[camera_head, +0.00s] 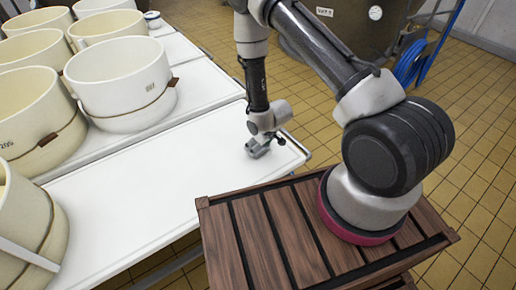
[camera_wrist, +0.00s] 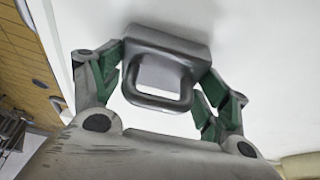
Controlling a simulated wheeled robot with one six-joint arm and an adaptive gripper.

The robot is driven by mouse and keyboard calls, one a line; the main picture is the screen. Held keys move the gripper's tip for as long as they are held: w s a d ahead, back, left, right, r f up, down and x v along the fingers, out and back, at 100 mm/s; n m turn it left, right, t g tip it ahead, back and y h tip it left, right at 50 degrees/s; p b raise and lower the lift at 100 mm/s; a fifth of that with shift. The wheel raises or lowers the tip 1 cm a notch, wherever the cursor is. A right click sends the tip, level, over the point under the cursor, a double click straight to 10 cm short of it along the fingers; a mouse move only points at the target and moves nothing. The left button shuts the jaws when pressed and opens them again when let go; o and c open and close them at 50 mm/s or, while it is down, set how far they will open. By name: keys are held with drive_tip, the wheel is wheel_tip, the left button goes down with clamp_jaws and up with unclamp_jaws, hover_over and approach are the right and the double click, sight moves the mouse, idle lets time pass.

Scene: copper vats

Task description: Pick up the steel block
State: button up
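The steel block (camera_head: 257,148) is a small grey piece on or just above the white table near its right edge. In the wrist view the steel block (camera_wrist: 165,70) shows a rounded loop handle facing the camera. My gripper (camera_head: 262,136) reaches down to it from above. In the wrist view the green-padded fingers of my gripper (camera_wrist: 164,62) lie on both sides of the block and appear to press against it. I cannot tell whether the block's underside touches the table.
The white table (camera_head: 130,205) is bare around the block. Several cream tubs (camera_head: 118,82) stand on the left and back of it. A slatted brown wooden crate (camera_head: 290,235) is at the front, under my arm. A copper vat (camera_head: 340,28) stands behind on yellow floor tiles.

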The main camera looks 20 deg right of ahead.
drive_tip(key=c, duration=1)
drive_tip(key=shift+c, duration=0.9)
drive_tip(key=shift+w+r, duration=0.1)
